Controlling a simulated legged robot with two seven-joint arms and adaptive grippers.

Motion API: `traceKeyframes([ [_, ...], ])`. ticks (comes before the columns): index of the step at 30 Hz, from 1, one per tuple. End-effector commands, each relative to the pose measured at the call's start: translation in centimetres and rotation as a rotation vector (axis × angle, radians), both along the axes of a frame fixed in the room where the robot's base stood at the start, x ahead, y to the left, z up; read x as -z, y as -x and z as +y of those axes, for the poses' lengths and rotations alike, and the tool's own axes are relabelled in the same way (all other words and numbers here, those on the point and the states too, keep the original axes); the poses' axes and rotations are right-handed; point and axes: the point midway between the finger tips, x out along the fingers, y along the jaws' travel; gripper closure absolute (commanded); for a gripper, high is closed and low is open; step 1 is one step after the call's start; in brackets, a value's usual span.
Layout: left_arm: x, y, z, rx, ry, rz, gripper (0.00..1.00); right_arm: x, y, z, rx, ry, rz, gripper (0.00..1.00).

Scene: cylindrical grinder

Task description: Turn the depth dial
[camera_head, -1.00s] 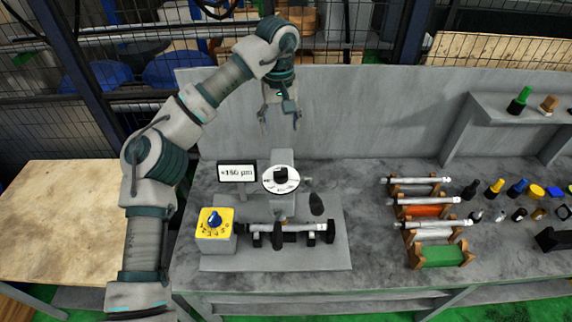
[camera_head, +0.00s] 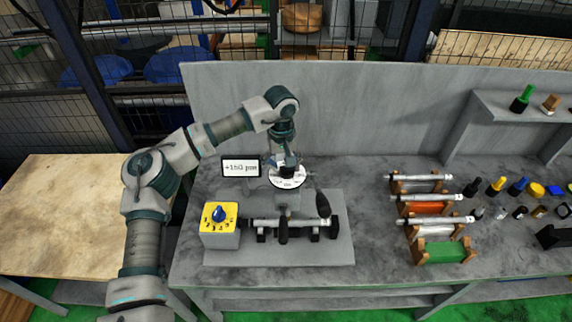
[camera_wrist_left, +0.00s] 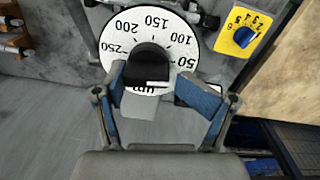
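The depth dial is a white round face with a black knob, marked from 50 to 250 in the left wrist view (camera_wrist_left: 158,38). In the head view the dial (camera_head: 289,182) sits on the grinder, partly hidden by my gripper. My left gripper (camera_head: 285,165) points down at it. In the left wrist view its two blue-padded fingers (camera_wrist_left: 150,80) are apart, with the black knob (camera_wrist_left: 149,62) ahead between them. Contact with the knob is not visible. A small display (camera_head: 240,167) beside the dial shows a µm reading, too blurred to read surely. My right gripper is out of view.
A yellow numbered box with a blue knob (camera_head: 219,214) stands left of the grinder spindle (camera_head: 290,224). Racks with rods (camera_head: 430,205) and several small coloured parts lie to the right. A grey back panel (camera_head: 350,110) rises behind the grinder.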

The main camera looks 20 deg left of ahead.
Motion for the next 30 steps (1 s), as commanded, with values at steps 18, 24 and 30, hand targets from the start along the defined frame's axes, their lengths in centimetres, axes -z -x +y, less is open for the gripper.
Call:
traceKeyframes([
  [18, -0.1, 0.2, -1.2, 0.007, -0.008, 0.002, 0.91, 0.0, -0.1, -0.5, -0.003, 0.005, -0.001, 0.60],
  [24, -0.1, 0.2, -1.1, 0.005, -0.008, 0.003, 0.90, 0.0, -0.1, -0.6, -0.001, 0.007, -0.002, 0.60],
  [30, -0.1, 0.2, -1.0, -0.032, -0.010, 0.003, 0.91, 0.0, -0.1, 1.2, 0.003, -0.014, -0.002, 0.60],
])
